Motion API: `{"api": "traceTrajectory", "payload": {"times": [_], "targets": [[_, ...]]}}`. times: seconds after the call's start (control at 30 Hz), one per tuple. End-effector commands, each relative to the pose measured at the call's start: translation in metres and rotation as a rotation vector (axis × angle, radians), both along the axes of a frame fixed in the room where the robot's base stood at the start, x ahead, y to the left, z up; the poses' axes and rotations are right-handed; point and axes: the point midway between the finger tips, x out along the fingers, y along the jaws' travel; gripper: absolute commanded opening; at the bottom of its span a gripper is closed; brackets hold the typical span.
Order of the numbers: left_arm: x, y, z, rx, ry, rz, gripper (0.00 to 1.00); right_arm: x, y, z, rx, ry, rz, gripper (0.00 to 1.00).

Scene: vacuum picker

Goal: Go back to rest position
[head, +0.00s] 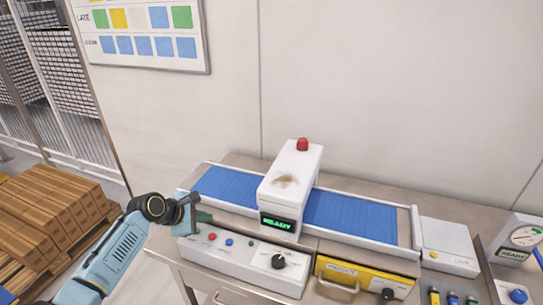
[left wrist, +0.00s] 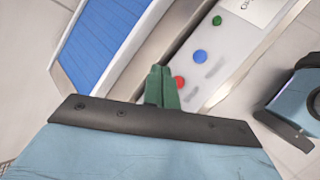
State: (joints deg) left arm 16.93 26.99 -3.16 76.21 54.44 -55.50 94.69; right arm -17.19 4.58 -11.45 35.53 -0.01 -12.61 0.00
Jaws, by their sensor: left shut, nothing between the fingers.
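My left gripper (head: 204,217) is at the left end of the table, by the left end of the white control panel (head: 240,262). Its green fingers are closed together with nothing between them, as the left wrist view (left wrist: 162,84) shows. In that view the fingertips overlap the panel's edge near a red button (left wrist: 178,83); I cannot tell whether they touch it. My left arm (head: 115,255) comes in from the lower left. My right gripper is not in the head view. A part of my own body shows at the right of the left wrist view.
A blue conveyor (head: 352,215) runs along the table under a white machine (head: 290,180) with a lit green display and a red top. A yellow drawer unit (head: 345,272) and a gauge box (head: 518,238) stand to the right. Stacked cartons (head: 50,210) are on the left.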

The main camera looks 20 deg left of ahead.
Motion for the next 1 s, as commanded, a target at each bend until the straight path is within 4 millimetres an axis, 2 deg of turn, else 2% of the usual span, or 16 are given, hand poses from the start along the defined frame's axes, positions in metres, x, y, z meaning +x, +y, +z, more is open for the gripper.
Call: {"api": "traceTrajectory", "payload": {"times": [0.07,0.17,0.27,0.37,0.5,0.6,0.7,1.0], "targets": [[-0.003,-0.004,-0.002,0.013,0.000,-0.018,0.00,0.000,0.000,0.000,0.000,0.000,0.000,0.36],[-0.021,-0.021,-0.014,0.092,-0.004,-0.120,0.00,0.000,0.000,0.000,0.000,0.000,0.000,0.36],[-0.059,-0.052,-0.033,0.255,-0.020,-0.332,0.00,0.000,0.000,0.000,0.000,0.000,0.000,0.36],[-0.111,-0.085,-0.049,0.458,-0.051,-0.609,0.00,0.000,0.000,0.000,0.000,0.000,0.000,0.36],[-0.183,-0.118,-0.052,0.720,-0.108,-0.980,0.00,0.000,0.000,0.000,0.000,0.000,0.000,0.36],[-0.221,-0.128,-0.045,0.861,-0.137,-1.177,0.00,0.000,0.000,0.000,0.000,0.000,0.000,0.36],[-0.249,-0.133,-0.037,0.958,-0.152,-1.316,0.00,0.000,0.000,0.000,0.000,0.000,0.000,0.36],[-0.306,-0.134,-0.009,1.136,-0.161,-1.592,0.00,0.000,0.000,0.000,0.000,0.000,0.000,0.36]]}}
